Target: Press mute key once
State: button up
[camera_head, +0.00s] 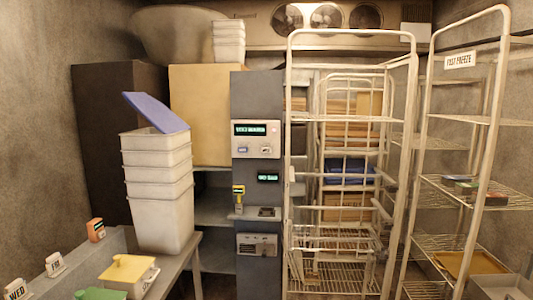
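A grey upright column (243,90) stands in the middle of the view. It carries a pale control panel (256,139) with a dark display (256,129) showing green lettering too small to read surely. Below the display are a small bluish key (242,149) and a paler key (266,149). Their labels are too small to read, so I cannot tell which is the mute key. A second small display (268,178) with green text sits lower on the column. My gripper is not in view, and nothing touches the panel.
A yellow handheld device (239,194) sits on the column's small ledge. Stacked white tubs (163,222) with a tilted blue lid (157,111) stand on a bench at left. Wire racks (408,80) crowd the right. A yellow-lidded box (128,270) is front left.

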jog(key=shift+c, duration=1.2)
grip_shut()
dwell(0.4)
